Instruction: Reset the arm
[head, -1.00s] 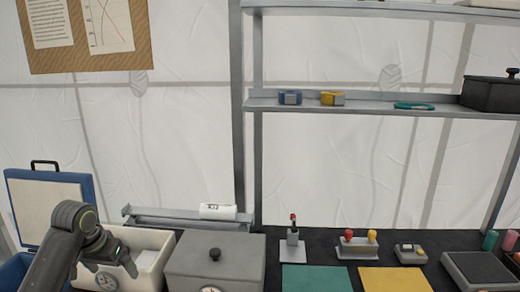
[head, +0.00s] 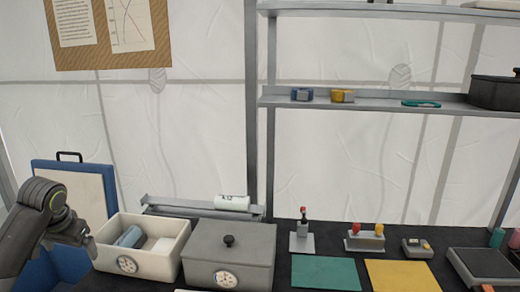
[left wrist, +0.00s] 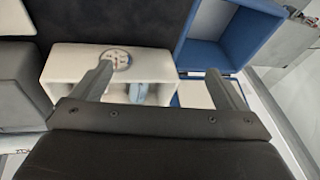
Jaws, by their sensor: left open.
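My left gripper (head: 84,243) is at the left of the head view, beside the left end of a white box (head: 178,262) with a dial. In the left wrist view my left gripper (left wrist: 158,76) has its two fingers wide apart, with nothing held between them. The white box (left wrist: 68,62) lies beyond the fingers there. It holds a blue-grey cylinder (head: 130,236) and a white block (head: 163,245). My right gripper does not show.
A grey lidded box (head: 258,257) with a dial stands right of the white box. A blue case (head: 47,160) with a pale panel stands at the far left. A green mat (head: 325,273) and a yellow mat (head: 402,276) lie right. A shelf (head: 370,104) is above.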

